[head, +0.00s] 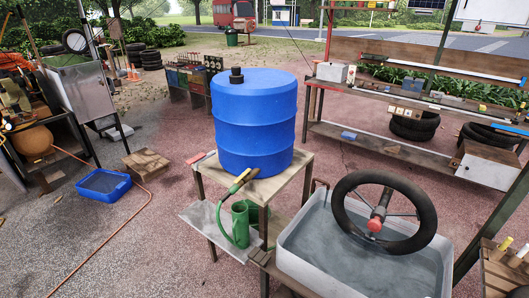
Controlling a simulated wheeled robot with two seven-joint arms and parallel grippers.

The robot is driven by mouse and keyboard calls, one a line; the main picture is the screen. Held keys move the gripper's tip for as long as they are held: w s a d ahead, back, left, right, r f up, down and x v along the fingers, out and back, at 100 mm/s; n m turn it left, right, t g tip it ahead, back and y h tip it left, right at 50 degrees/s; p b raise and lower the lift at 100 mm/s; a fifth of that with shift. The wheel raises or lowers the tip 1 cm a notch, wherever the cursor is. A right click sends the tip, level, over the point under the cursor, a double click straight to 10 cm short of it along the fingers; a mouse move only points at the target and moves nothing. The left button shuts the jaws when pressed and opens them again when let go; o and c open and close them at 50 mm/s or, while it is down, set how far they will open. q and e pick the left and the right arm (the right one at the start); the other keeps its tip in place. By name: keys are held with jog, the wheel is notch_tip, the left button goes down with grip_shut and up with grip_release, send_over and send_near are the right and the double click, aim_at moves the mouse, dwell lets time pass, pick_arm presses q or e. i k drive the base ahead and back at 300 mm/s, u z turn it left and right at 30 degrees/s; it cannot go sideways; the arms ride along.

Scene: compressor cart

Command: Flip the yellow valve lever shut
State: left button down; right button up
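A small yellow lever-like piece (239,181) shows at the front foot of the blue barrel (254,120), above a green can (240,222). I cannot tell for sure that it is the valve lever, or how it is set. A round rusty-orange tank (32,142) sits in a dark frame at the far left, with small yellow and blue parts above it too small to make out. Neither of my grippers is in view.
A wooden stand (294,178) bears the barrel. A water-filled tub (350,250) with a steering wheel (384,212) stands at the front right. A blue tray (103,184), a wooden box (146,164) and an orange hose (98,245) lie on the left ground. The gravel between is partly clear.

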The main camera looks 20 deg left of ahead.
aim_at(247, 171)
jog(key=z, duration=0.05)
jog(key=k, duration=0.5)
jog(key=u, duration=1.2)
jog(key=i, duration=0.9)
jog(key=z, duration=1.75)
